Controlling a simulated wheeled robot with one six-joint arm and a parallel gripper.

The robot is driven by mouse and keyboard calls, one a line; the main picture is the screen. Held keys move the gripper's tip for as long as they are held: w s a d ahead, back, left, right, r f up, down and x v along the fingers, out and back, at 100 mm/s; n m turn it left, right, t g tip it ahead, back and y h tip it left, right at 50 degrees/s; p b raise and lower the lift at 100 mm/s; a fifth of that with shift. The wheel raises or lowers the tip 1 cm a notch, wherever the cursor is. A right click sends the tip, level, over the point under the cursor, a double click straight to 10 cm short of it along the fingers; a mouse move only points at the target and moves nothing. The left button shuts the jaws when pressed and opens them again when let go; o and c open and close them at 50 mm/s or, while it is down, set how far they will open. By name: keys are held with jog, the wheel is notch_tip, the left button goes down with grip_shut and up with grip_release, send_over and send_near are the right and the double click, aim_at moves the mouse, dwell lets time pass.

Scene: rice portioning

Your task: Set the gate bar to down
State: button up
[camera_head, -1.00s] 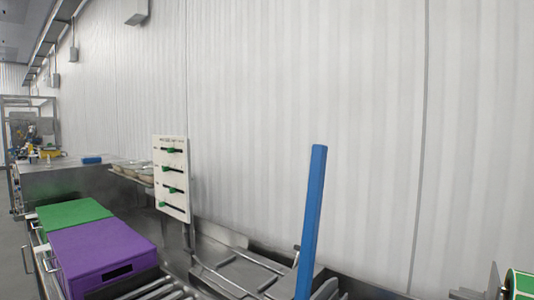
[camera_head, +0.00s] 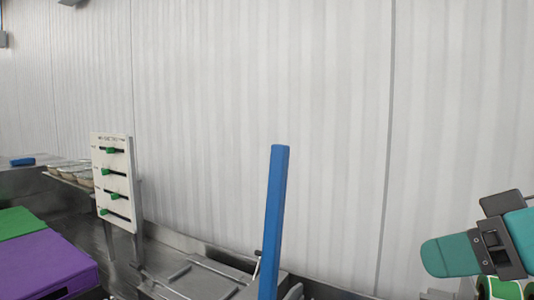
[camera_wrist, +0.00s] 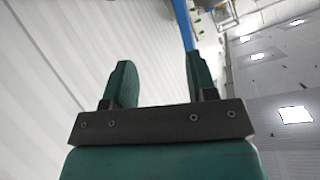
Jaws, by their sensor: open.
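The gate bar (camera_head: 274,215) is a long blue bar standing almost upright, leaning slightly, with its lower end below the frame. It also shows in the wrist view (camera_wrist: 183,22), running from the top edge down to behind the right finger. My gripper (camera_head: 440,257) is teal with a dark bracket, to the right of the bar and pointing left, clearly apart from it in the head view. In the wrist view my gripper (camera_wrist: 160,70) has its two fingers spread with nothing between them.
A white panel with green sliders (camera_head: 113,180) stands left of the bar. A purple box (camera_head: 45,265) and a green box (camera_head: 18,222) sit at lower left. Metal machinery (camera_head: 190,275) lies around the bar's foot. A pale ribbed wall (camera_head: 250,80) is behind; space between bar and gripper is clear.

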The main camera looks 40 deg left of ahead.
aim_at(287, 159)
jog(key=w+a+r+n+g+y+p, duration=0.1)
jog(key=w+a+r+n+g+y, duration=0.25)
jog(key=a+r+y, duration=0.45)
jog(key=a+p, duration=0.3)
jog(key=a, duration=0.3)
jog(key=s+a+h+p, duration=0.1)
jog(key=a+p, duration=0.2)
jog(key=a, duration=0.2)
jog(key=s+a+h+p, duration=0.1)
jog(key=a+p, duration=0.2)
jog(key=a, duration=0.3)
jog(key=shift+a+r+n+t, duration=0.15)
jog(key=shift+a+n+t, duration=0.2)
jog(key=shift+c, duration=0.2)
grip_shut()
